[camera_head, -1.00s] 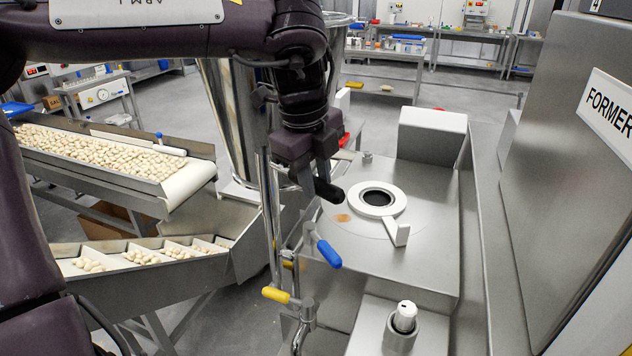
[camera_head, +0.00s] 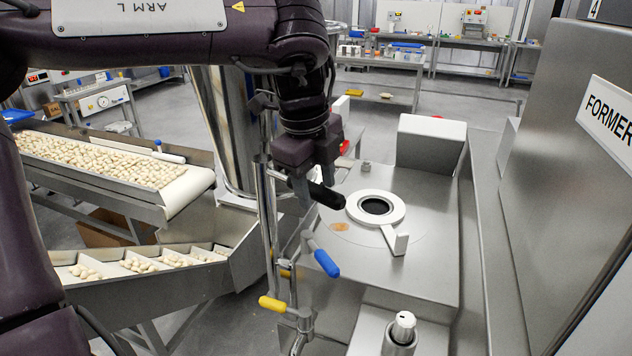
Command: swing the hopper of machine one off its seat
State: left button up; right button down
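The hopper (camera_head: 228,125) is a tall shiny steel vessel standing behind my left arm, to the left of the machine. Its upper part is partly hidden by that arm. The seat is a white ring (camera_head: 359,215) around a dark opening on the machine's steel top; nothing stands over it. My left gripper (camera_head: 312,190) points down, left of the ring, at a bar with a black handle (camera_head: 328,197). One finger overlaps the handle; whether the fingers are closed on it is hidden. My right gripper is not in view.
Levers with a blue grip (camera_head: 327,263) and a yellow grip (camera_head: 272,304) stick out below the gripper. A conveyor (camera_head: 185,192) with pale pieces lies left, above a divided tray (camera_head: 215,270). The FORMER cabinet (camera_head: 560,190) walls off the right.

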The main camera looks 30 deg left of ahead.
pick_arm(q)
notch_tip(320, 180, up, 8)
jog(key=s, duration=0.1)
jog(key=shift+s+f, duration=0.2)
jog(key=shift+s, duration=0.05)
jog(key=shift+a, duration=0.1)
dwell(0.3)
